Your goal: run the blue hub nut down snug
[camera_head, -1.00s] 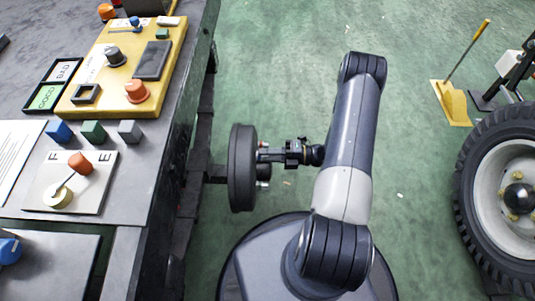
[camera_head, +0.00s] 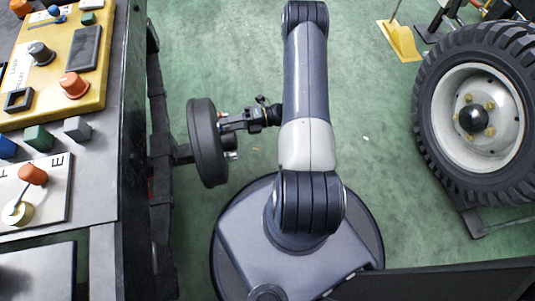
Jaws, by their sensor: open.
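A dark round disc (camera_head: 207,143) stands on edge beside the bench, its face turned to the right toward my arm. Small light and dark parts (camera_head: 230,147) stick out from that face, too small to tell apart. My gripper (camera_head: 226,122) is open at the face of the disc, pointing left at its upper part. I cannot tell whether it touches the disc or surrounds anything. No blue nut can be made out on the disc; its face is seen nearly edge-on.
A bench (camera_head: 95,185) on the left carries a yellow control panel (camera_head: 60,72), a lever plate (camera_head: 52,198) and small blocks. Green floor (camera_head: 365,175) between is clear.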

